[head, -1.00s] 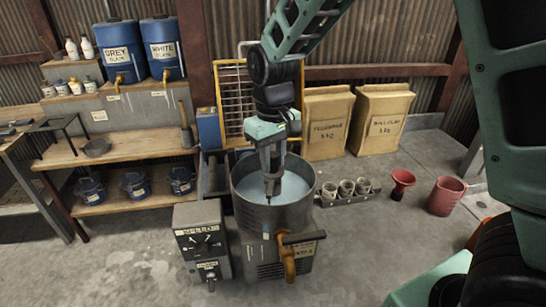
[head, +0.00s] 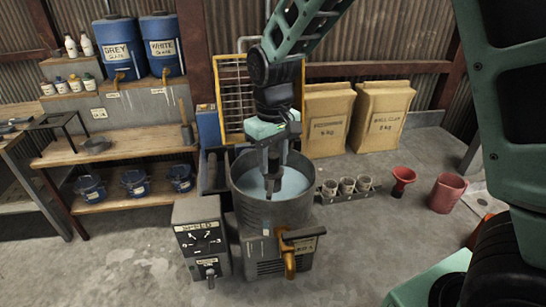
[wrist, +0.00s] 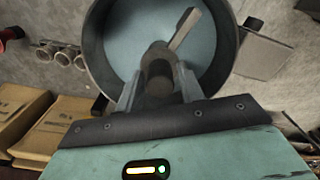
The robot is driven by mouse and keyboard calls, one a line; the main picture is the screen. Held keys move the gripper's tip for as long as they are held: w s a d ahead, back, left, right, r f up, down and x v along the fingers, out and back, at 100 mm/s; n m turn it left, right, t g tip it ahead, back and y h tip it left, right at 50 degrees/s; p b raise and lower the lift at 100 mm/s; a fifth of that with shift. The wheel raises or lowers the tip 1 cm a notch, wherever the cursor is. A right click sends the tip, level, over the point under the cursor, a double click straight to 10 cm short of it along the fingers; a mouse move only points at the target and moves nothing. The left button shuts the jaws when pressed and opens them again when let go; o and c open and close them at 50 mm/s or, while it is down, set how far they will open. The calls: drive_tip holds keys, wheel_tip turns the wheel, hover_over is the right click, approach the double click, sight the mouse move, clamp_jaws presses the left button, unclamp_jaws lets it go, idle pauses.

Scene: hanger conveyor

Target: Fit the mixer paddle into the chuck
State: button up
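My gripper (head: 271,172) points down into the open metal tub (head: 240,193) of the mixer, which holds pale blue liquid. In the wrist view its two fingers (wrist: 159,92) stand close on both sides of a dark round shaft (wrist: 158,72), which I take to be the mixer paddle. A flat grey bar runs from it toward the upper right, over the liquid. In the head view the dark lower end hangs inside the tub, near its middle. I cannot make out the chuck; the gripper, shaft or liquid may hide it.
A speed control box (head: 203,243) stands left of the tub. Small cups in a rack (head: 346,196), a red funnel (head: 402,180) and a red jug (head: 447,193) stand to the right. Clay sacks (head: 385,115) lean behind.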

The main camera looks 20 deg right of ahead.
drive_tip(key=shift+o, duration=0.3)
drive_tip(key=o, duration=0.5)
drive_tip(key=shift+r, duration=0.1)
wheel_tip(320, 180, up, 17)
drive_tip(key=b, duration=0.3)
drive_tip(key=shift+r, duration=0.15)
